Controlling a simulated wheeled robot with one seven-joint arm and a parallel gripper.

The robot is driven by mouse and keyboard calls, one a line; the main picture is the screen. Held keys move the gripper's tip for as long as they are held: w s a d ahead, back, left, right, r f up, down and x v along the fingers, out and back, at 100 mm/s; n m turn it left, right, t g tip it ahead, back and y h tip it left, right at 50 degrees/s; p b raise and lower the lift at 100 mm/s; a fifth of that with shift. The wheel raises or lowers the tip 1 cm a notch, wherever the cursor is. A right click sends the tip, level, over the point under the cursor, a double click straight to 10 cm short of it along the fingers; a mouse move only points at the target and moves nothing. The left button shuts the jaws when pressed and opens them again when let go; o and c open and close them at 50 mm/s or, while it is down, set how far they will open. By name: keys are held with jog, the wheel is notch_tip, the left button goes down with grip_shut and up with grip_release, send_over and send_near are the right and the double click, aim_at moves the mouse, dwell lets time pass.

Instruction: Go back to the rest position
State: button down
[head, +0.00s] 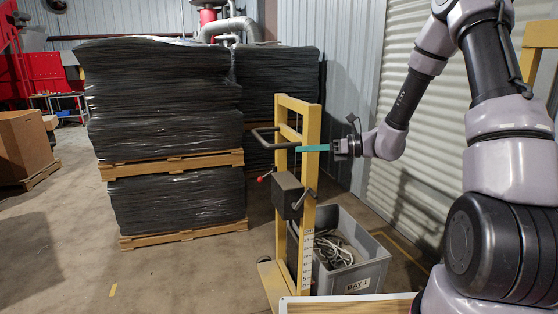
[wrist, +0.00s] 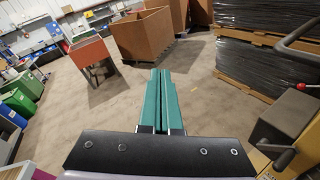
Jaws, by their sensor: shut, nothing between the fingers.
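My gripper (head: 304,149) is at the end of my arm in the right half of the head view, with teal fingers pointing left. The fingers reach across the upper part of the yellow lift frame (head: 311,200); I cannot tell whether they touch it. In the wrist view my gripper (wrist: 161,75) shows its two teal fingers lying together with nothing between them. They point over open floor towards brown boxes.
A grey bin (head: 372,272) labelled BAY 1 holds cables behind the yellow frame. Wrapped black stacks on pallets (head: 180,165) stand at the left. Concrete floor (head: 190,275) is clear at front left.

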jog(key=s+d+r+n+g+h, duration=0.3)
jog(key=s+r+n+h, duration=0.35)
jog(key=s+n, duration=0.45)
jog(key=s+d+r+n+t+h, duration=0.7)
jog(key=s+d+r, duration=0.3)
jog(key=s+d, duration=0.2)
jog(key=shift+s+d+r+n+h, duration=0.25)
jog(key=shift+d+n+h, duration=0.2)
jog(key=shift+d+n, duration=0.5)
